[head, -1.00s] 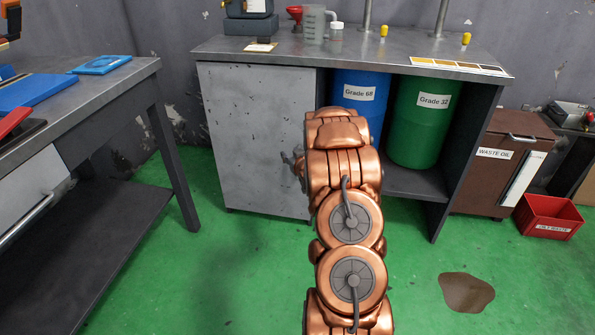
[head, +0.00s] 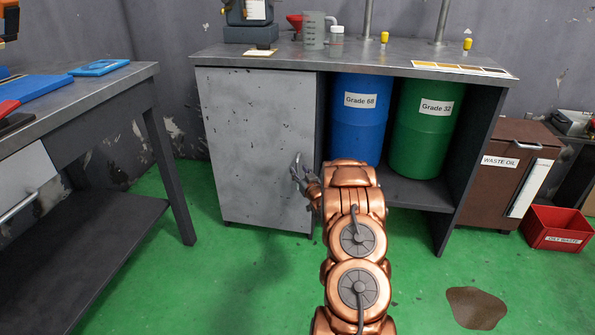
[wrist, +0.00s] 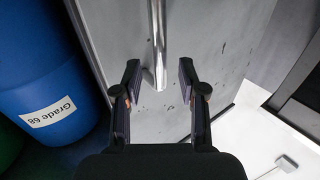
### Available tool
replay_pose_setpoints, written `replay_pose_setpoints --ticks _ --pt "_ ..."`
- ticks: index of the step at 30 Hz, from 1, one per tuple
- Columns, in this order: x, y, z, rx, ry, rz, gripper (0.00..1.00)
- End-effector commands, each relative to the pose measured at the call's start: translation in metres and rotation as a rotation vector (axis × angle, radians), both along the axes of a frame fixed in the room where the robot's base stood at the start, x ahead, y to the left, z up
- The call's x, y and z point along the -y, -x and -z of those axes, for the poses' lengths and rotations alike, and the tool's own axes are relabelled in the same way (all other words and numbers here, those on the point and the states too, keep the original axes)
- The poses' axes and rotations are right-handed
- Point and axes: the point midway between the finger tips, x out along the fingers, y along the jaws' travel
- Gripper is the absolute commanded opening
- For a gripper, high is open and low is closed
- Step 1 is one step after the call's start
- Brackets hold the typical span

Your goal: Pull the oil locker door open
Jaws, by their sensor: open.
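The oil locker door (head: 255,150) is a scuffed grey panel on the left of the far bench, and it looks shut. My gripper (head: 298,170) is at the door's right edge, in front of its face. In the wrist view the door (wrist: 215,60) fills the middle. A metal bar handle (wrist: 158,45) on it ends between the fingertips of my open gripper (wrist: 160,78). The fingers stand on either side of the handle's lower end with gaps, and I see no contact.
A blue Grade 68 drum (head: 358,115) and a green Grade 32 drum (head: 422,130) stand in the open bay right of the door. A left workbench (head: 110,225) borders green floor. A brown waste oil cabinet (head: 503,180), red bin (head: 555,228) and floor puddle (head: 475,307) are at right.

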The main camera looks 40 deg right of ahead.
Motion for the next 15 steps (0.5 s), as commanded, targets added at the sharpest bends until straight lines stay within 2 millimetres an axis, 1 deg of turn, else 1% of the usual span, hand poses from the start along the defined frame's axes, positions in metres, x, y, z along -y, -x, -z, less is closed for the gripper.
replay_pose_setpoints --ticks 1,6,10,15 --pt "0.001 -0.006 0.002 0.000 0.000 -0.001 0.41" --pt "0.007 -0.019 0.002 0.001 0.002 -0.002 0.41" --pt "0.009 -0.024 0.002 -0.001 -0.002 -0.001 0.41" --pt "0.010 -0.026 0.002 -0.002 -0.003 0.000 0.41"
